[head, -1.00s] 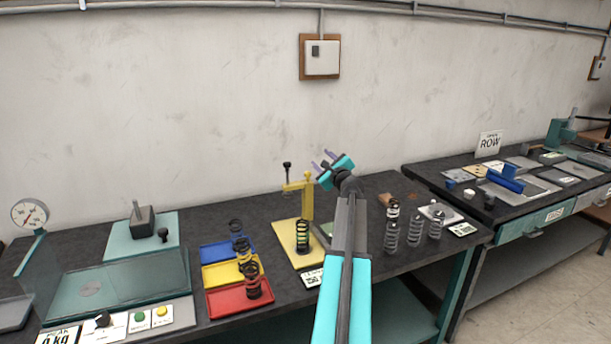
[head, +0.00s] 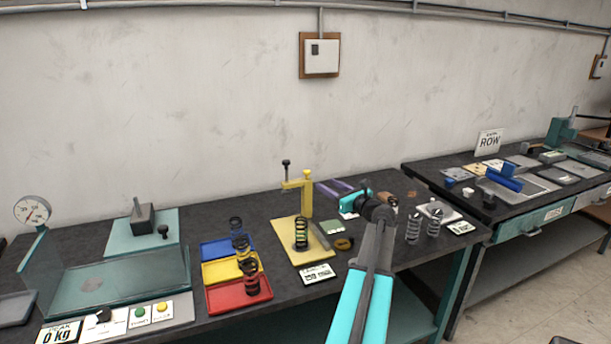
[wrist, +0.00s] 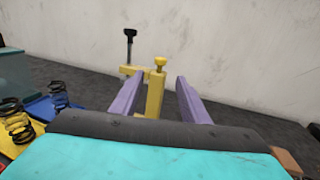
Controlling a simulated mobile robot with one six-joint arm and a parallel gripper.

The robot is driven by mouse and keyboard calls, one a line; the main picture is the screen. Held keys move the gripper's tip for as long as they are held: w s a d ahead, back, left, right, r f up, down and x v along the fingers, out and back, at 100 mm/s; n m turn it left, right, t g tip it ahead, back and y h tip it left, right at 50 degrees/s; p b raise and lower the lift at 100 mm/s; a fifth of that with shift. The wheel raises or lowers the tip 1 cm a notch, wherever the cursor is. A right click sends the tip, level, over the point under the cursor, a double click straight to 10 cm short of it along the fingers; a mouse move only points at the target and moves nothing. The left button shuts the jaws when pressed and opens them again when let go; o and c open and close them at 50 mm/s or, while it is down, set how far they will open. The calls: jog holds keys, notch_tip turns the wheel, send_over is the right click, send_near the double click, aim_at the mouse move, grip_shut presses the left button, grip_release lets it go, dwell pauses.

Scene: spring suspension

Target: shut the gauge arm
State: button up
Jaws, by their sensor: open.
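The yellow gauge stand (head: 308,200) stands upright on a yellow base plate (head: 318,246). Its gauge arm (head: 293,184) reaches left from the post and carries a black-knobbed pin (head: 287,168). A dark coil spring (head: 301,234) stands on the plate near the post. My gripper (head: 328,184) is open and empty, low to the right of the post, its purple fingers pointing at it. In the wrist view, the post (wrist: 155,97) shows between the open fingers (wrist: 160,78), with the arm (wrist: 129,70) to its left. I cannot tell the distance between fingers and post.
Blue, yellow and red trays (head: 238,296) with dark springs stand left of the plate. Silvery springs (head: 433,223) stand right of my arm. A brass ring (head: 344,243) and a label card (head: 318,273) lie in front.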

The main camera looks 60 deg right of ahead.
aim_at(308, 174)
jog(key=shift+w+d, duration=0.1)
jog(key=shift+w, duration=0.05)
jog(key=shift+p+x, duration=2.05)
jog(key=shift+x, duration=4.65)
grip_shut()
jog(key=shift+a, duration=0.25)
